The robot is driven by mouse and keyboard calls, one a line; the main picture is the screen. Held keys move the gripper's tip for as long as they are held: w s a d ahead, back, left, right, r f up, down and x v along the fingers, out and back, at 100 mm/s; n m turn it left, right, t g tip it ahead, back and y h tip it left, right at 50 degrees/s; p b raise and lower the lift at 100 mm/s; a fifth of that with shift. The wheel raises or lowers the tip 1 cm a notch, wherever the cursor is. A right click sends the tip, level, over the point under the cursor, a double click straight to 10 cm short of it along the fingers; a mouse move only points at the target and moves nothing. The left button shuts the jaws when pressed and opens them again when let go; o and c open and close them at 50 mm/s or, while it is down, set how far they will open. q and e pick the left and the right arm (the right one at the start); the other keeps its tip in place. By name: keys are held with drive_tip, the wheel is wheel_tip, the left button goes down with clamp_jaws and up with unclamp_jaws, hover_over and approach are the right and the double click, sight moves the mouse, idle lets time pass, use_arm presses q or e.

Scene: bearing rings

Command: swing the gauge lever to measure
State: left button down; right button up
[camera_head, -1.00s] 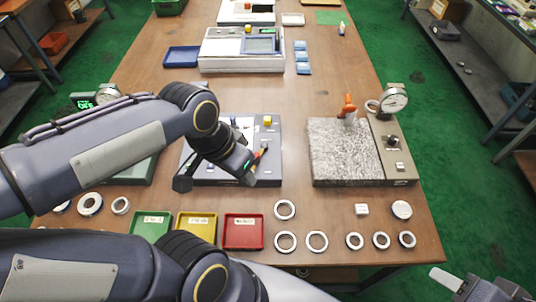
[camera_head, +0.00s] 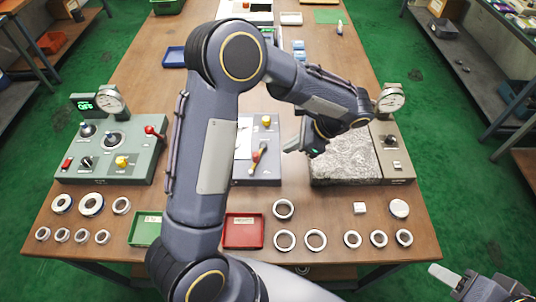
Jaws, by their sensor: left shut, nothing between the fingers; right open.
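The granite gauge station (camera_head: 345,170) is at the right of the table, with a round dial gauge (camera_head: 391,98) at its back. Its orange lever, visible earlier, is now hidden behind my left arm. My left gripper (camera_head: 294,148) is shut and empty, above the gap between the middle station and the granite block. The green station (camera_head: 110,160) at the left has another dial gauge (camera_head: 111,99) and a red-knobbed lever (camera_head: 152,131). I cannot tell which lever the task means. My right gripper (camera_head: 440,273) is open, only partly in view at the lower right, off the table.
The dark middle station (camera_head: 262,178) has a red-and-yellow handle (camera_head: 258,154). Several bearing rings (camera_head: 284,240) lie along the front. A green tray (camera_head: 145,229) and red tray (camera_head: 243,231) stand there. My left arm crosses the table's middle.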

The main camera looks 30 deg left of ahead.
sight(257, 155)
use_arm(q)
drive_tip(key=w+d+f+m+y, duration=0.2)
drive_tip(key=d+f, duration=0.1)
drive_tip(key=f, duration=0.1)
drive_tip(key=shift+w+d+f+m+t, duration=0.2)
drive_tip(key=shift+w+m+t, duration=0.1)
drive_tip(key=shift+w, duration=0.1)
drive_tip(key=b+x, duration=0.3)
drive_tip(key=x, duration=0.6)
drive_tip(key=shift+a+f+b, duration=0.15)
drive_tip(key=shift+f+b, duration=0.1)
drive_tip(key=shift+b, duration=0.05)
drive_tip(key=shift+s+a+p, duration=0.2)
drive_tip(key=shift+a+p, duration=0.05)
drive_tip(key=shift+a, duration=0.85)
drive_tip(key=shift+s+a+p, duration=0.15)
drive_tip(key=shift+a+p, duration=0.1)
drive_tip(key=shift+a, duration=0.85)
drive_tip(key=shift+a+f, duration=0.1)
